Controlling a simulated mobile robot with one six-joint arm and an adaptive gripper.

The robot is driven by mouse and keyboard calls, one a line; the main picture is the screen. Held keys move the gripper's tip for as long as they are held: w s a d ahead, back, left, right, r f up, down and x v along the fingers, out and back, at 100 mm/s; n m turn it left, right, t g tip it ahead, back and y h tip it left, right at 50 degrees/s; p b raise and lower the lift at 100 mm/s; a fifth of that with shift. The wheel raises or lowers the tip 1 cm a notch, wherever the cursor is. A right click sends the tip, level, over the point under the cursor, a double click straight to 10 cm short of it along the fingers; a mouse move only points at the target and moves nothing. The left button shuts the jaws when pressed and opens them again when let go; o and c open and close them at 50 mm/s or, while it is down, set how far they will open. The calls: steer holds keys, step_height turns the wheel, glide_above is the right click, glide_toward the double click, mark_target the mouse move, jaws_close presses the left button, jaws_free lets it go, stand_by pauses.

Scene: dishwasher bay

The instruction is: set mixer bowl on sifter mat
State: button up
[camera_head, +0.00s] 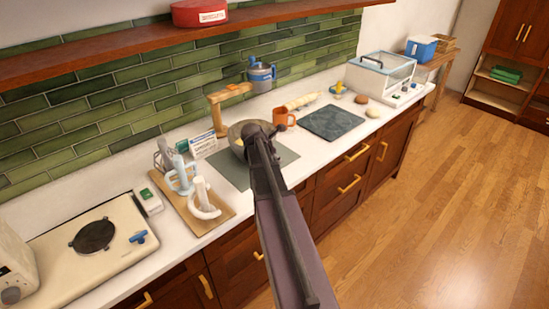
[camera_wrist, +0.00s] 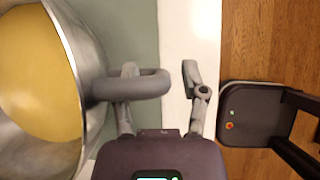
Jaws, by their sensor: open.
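The mixer bowl (camera_head: 236,131) is a round metal bowl on a flat grey-green mat (camera_head: 222,172), partly hidden behind my arm in the head view. In the wrist view the bowl (camera_wrist: 88,45) fills the left side, with yellow contents and a grey loop handle (camera_wrist: 145,84) pointing right. My gripper (camera_wrist: 160,75) is open at the handle; the handle's end lies between the fingers and overlaps the left one. Whether they touch is unclear. A dark slate-like mat (camera_head: 333,122) lies bare to the right. No label shows which mat is the sifter mat.
An orange mug (camera_head: 284,118) stands between bowl and dark mat. A wooden stand (camera_head: 219,112) and blue-grey jar (camera_head: 261,74) are behind. A board (camera_head: 224,208) with white items lies left. The counter's front edge is close.

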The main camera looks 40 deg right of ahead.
steer(key=shift+r, duration=0.15)
steer(key=p+v, duration=1)
steer(key=v, duration=0.1)
steer(key=shift+a+r, duration=0.25)
steer(key=shift+r, duration=0.05)
steer(key=shift+a, duration=0.1)
stand_by(0.8)
steer(key=s+a+f+m+y, duration=0.1)
steer(key=s+a+m+y, duration=0.2)
steer(key=a+m, duration=0.6)
steer(key=s+a+f+m+y, duration=0.2)
steer(key=s+a+m, duration=0.6)
steer(key=a, duration=1.3)
steer(key=shift+a+m+g+y, duration=0.25)
steer(key=shift+m+g+y, duration=0.15)
steer(key=shift+m+y, duration=0.5)
steer(key=shift+f, duration=0.15)
step_height(320, 180, down, 4)
steer(key=b, duration=0.3)
steer(key=shift+r+b, duration=0.2)
steer(key=shift+b, duration=0.2)
